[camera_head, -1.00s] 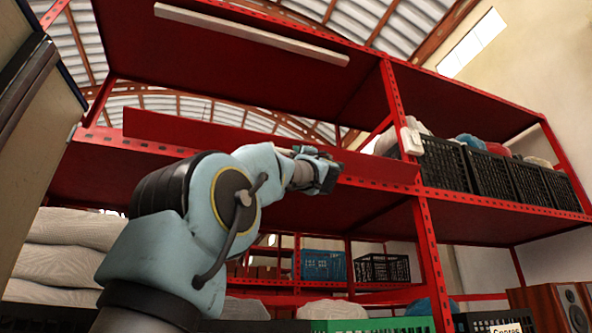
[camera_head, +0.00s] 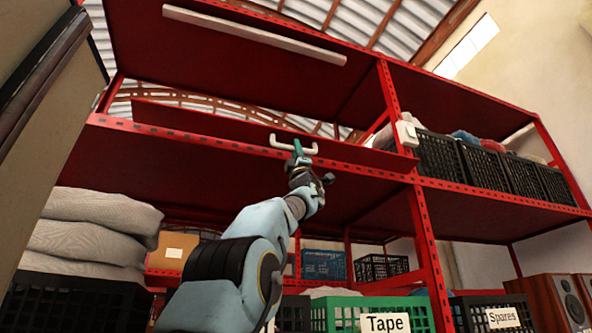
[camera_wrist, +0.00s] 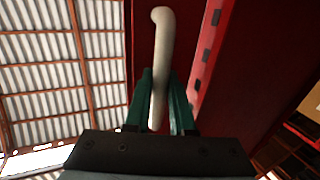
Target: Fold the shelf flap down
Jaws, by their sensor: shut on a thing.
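The shelf flap (camera_head: 220,127) is a long dark red panel along the front of the red rack's middle shelf, just above its slotted beam. It stands up from the beam; its exact tilt is hard to tell. A pale bar handle (camera_head: 308,150) sits on it, right of its middle. My gripper (camera_head: 298,157) reaches up from below and is shut on the handle. In the wrist view, the green fingers (camera_wrist: 161,100) lie on both sides of the pale handle (camera_wrist: 162,45), with the dark red panel (camera_wrist: 187,35) behind it.
Black crates (camera_head: 485,167) fill the right bay. White sacks (camera_head: 90,235) and a tall cabinet (camera_head: 45,110) are at left. The space under the middle shelf is largely open.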

